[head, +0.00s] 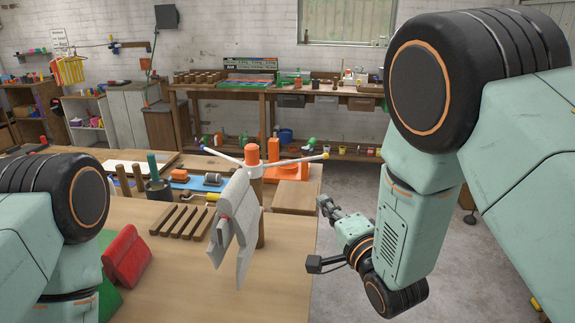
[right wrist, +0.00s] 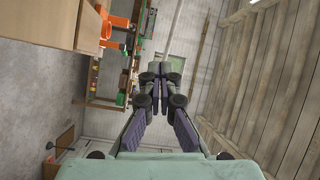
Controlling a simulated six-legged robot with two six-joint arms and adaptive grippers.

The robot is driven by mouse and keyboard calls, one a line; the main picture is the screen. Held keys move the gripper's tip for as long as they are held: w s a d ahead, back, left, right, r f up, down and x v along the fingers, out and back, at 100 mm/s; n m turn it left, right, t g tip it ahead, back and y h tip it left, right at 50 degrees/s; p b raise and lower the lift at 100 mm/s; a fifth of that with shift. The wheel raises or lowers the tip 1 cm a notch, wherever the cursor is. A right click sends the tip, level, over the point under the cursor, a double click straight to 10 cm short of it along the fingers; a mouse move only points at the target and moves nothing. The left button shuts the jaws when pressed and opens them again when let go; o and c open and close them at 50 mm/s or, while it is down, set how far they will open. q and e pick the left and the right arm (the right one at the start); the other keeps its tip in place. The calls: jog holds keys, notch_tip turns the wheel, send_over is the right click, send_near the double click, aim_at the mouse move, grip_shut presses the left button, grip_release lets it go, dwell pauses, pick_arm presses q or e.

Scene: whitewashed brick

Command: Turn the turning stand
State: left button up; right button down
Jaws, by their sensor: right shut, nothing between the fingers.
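The turning stand is a wooden post (head: 261,228) with an orange hub (head: 252,154) on top, standing on the bench. Thin pale arms spread from the hub; one with a yellow tip (head: 325,155) points right, one with a blue tip points left. A grey cloth (head: 238,225) hangs from an arm toward me and hides part of the post. My right gripper (head: 326,205) is shut and empty, to the right of the post and apart from it, beyond the bench's right edge. It also shows shut in the right wrist view (right wrist: 159,76). My left gripper is out of view.
The wooden bench (head: 170,285) holds a red wedge-shaped object (head: 126,256), several dark wooden bars (head: 183,221), a roller (head: 203,196) and an orange device (head: 285,165) behind the stand. A cluttered shelf bench stands at the back wall. The floor (head: 350,180) to the right is open.

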jog(key=m+p, duration=0.1)
jog(key=m, duration=0.1)
send_near(297, 162)
jog(key=shift+t+y, duration=0.3)
jog(key=x, duration=0.5)
jog(key=shift+w+a+f, duration=0.25)
jog(key=shift+f, duration=0.05)
jog(key=shift+w, duration=0.65)
jog(key=shift+s+a+r, duration=0.1)
jog(key=shift+a, duration=0.1)
jog(key=shift+d, duration=0.2)
jog(key=shift+w, duration=0.25)
